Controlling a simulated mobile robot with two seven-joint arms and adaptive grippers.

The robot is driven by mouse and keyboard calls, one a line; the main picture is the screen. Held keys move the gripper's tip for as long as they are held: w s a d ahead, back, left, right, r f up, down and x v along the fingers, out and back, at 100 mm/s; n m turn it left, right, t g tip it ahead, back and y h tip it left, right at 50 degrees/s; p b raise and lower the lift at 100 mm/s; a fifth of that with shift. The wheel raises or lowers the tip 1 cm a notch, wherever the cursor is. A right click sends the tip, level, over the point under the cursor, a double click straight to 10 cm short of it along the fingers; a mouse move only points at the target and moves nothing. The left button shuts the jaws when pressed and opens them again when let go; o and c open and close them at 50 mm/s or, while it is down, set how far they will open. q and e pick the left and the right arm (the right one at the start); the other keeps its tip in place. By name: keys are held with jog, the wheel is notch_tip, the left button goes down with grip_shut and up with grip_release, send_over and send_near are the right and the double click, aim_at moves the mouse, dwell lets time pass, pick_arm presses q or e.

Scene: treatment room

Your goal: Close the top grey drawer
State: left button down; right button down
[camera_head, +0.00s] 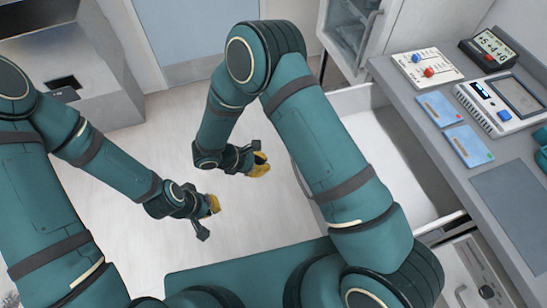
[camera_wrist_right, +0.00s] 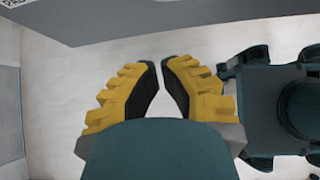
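A drawer (camera_head: 413,169) with a pale, empty-looking interior stands pulled out from under the grey counter on the right. My right arm crosses in front of it and hides much of its front and near side. My right gripper (camera_head: 262,164) is left of the drawer front, apart from it, above the floor. In the right wrist view its yellow fingers (camera_wrist_right: 160,75) come together at the tips with nothing between them. My left gripper (camera_head: 211,207) hangs lower and further left, away from the drawer; its finger opening is too small to judge.
The counter (camera_head: 506,205) carries a switch box (camera_head: 427,68), a dark display (camera_head: 488,48), blue cards (camera_head: 441,108) and a white device (camera_head: 503,102). A glass-fronted cabinet (camera_head: 350,35) stands behind. A grey unit (camera_head: 75,65) is far left. The floor (camera_head: 150,245) between is clear.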

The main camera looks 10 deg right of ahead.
pick_arm(q)
jog(key=shift+s+f+b, duration=0.2)
jog(key=shift+f+b, duration=0.15)
jog(key=shift+f, duration=0.05)
pick_arm(e)
jog(key=d+r+x, duration=0.2)
jog(key=x, duration=1)
